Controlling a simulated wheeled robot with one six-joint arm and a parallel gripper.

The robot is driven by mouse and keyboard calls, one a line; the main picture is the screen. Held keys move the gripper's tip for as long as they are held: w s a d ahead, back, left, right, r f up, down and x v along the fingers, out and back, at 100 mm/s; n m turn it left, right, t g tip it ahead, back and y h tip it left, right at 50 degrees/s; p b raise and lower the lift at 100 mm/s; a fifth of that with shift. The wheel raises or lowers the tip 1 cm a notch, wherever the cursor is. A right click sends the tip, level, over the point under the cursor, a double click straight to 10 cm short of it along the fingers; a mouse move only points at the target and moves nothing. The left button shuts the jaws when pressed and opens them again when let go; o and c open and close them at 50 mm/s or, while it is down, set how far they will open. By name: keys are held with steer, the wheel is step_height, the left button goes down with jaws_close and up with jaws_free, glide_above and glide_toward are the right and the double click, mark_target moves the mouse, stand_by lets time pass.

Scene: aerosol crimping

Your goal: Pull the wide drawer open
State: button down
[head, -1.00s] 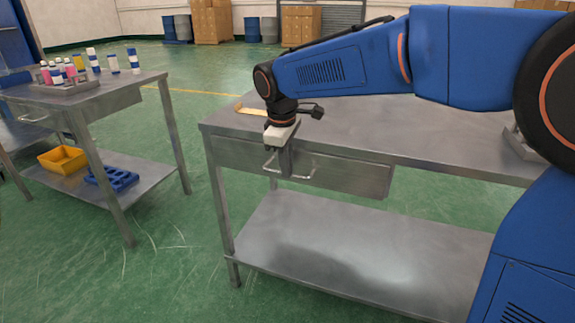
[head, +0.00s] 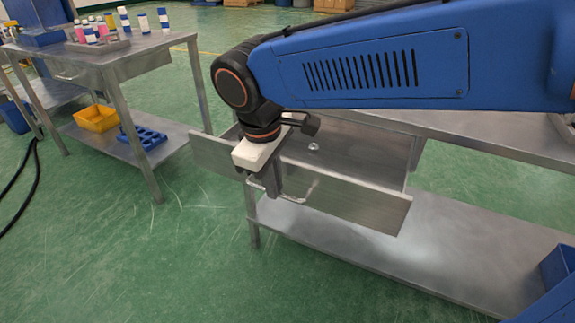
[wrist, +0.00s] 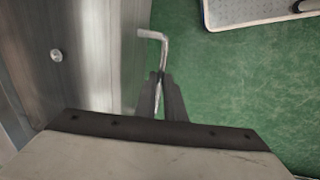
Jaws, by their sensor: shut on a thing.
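The wide drawer (head: 345,205) of the near steel table stands pulled out from under the tabletop. Part of its inside shows behind the front panel, and it also shows at the left in the wrist view (wrist: 90,60). A small round metal piece (head: 313,146) lies inside the drawer; the wrist view shows it too (wrist: 57,55). My gripper (head: 268,190) points down in front of the drawer front and is shut on the drawer's bar handle (wrist: 152,36). In the wrist view its fingertips (wrist: 160,82) close around the bar. The arm hides part of the drawer's left side.
A second steel table (head: 120,48) at the left holds several bottles. Its lower shelf carries a yellow bin (head: 96,118) and a blue holed tray (head: 143,139). A blue bin (head: 558,265) shows at the right. Green floor (head: 190,250) in front of the drawer is clear.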

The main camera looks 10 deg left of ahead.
steer(key=shift+s+a, duration=0.3)
steer(key=shift+s, duration=0.5)
steer(key=shift+s+a, duration=0.25)
steer(key=shift+s, duration=0.5)
steer(key=shift+s+a, duration=0.3)
steer(key=shift+s, duration=0.5)
steer(key=c, duration=1.8)
jaws_free()
steer(key=shift+c, duration=0.2)
steer(key=s+a+r, duration=0.1)
steer(key=s+r, duration=0.2)
steer(key=r, duration=1.4)
